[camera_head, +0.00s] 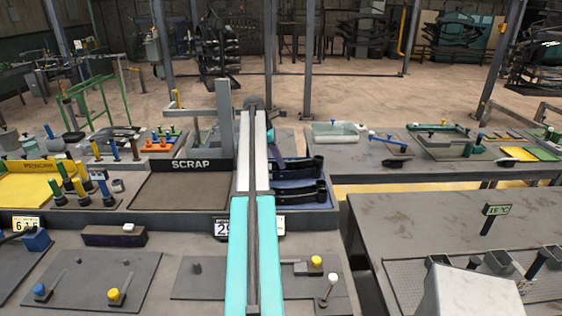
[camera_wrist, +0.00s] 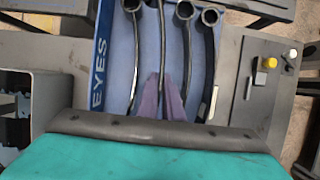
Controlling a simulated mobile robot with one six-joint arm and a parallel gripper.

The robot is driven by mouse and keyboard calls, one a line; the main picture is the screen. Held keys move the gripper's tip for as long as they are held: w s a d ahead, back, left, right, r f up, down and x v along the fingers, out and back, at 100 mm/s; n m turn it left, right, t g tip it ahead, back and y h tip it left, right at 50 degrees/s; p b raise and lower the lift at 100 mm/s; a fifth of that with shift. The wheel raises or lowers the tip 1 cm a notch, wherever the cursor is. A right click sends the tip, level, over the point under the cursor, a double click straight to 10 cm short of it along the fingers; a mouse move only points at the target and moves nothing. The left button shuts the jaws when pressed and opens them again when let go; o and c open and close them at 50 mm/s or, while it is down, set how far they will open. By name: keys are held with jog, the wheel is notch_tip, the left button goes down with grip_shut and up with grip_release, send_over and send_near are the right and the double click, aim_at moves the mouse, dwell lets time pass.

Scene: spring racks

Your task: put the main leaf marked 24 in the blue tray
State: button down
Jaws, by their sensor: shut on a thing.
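My gripper (camera_wrist: 163,97), with purple fingers, is shut on a narrow dark leaf (camera_wrist: 162,42) in the wrist view. The held leaf runs up past the top edge, over the blue tray (camera_wrist: 101,48) marked EYES. Whether it touches the tray floor I cannot tell. Several other dark leaves with rolled eyes, such as one leaf (camera_wrist: 209,60) to the right, lie beside it in the tray. No number 24 is readable on any leaf.
A dark SCRAP tray (camera_head: 180,190) stands left of the blue tray, with a yellow REWORK tray (camera_head: 30,187) farther left. A panel with a yellow knob (camera_head: 316,261) is in front. The grey table (camera_head: 430,225) at right has a bare left part.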

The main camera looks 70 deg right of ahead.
jog(key=shift+f+p, duration=0.55)
jog(key=shift+f, duration=1.3)
jog(key=shift+f+p, duration=0.65)
jog(key=shift+f, duration=1.2)
jog(key=c, duration=2.4)
grip_release()
jog(key=shift+f, duration=0.25)
jog(key=o, duration=0.5)
jog(key=shift+r, duration=0.1)
jog(key=shift+r, duration=0.2)
jog(key=shift+b+v, duration=1.7)
jog(key=shift+v, duration=4.15)
